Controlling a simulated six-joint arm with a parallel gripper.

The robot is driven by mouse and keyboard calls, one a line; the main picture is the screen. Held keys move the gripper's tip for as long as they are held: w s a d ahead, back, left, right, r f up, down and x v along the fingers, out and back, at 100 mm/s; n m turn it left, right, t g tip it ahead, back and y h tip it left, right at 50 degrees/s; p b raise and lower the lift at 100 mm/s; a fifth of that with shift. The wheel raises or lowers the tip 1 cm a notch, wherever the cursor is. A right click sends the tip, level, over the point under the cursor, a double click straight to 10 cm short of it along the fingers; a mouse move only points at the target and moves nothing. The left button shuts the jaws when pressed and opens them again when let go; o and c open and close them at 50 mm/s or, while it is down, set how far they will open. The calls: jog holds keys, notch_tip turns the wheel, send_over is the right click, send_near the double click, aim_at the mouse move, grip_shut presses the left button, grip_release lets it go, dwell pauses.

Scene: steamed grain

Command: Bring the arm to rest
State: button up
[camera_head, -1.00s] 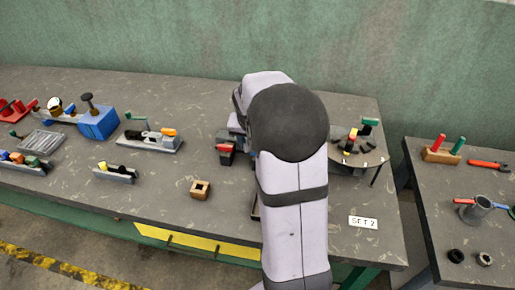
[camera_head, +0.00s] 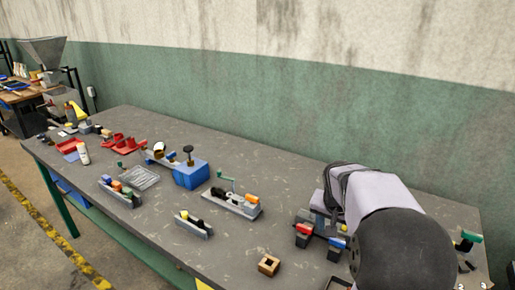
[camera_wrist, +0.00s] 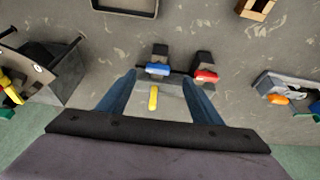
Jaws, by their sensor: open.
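My gripper (camera_head: 319,243) hangs over the right part of the grey workbench (camera_head: 240,235) in the head view.
A wooden block with a square hole (camera_head: 268,264) lies left of my gripper. Grey holders (camera_head: 233,203) (camera_head: 193,224), a blue box (camera_head: 191,174) and a wire tray (camera_head: 139,179) stand farther left. A dark-rimmed tray (camera_wrist: 125,11) and a grey stand (camera_wrist: 50,75) show in the wrist view.

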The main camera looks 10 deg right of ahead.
jog(key=s+a+f+n+g+y, duration=0.1)
jog(key=s+a+f+n, duration=0.2)
jog(key=s+a, duration=0.3)
jog(key=s+a+f+n+g+y, duration=0.1)
jog(key=s+a+f+n, duration=0.1)
jog(key=s+a, duration=0.5)
jog(key=s+a+f+n+g+y+p, duration=0.1)
jog(key=s+a+f+n, duration=0.2)
jog(key=s+a, duration=0.3)
jog(key=shift+s+a+f+n, duration=0.3)
jog(key=shift+s+f+n, duration=0.05)
jog(key=shift+s+n, duration=0.05)
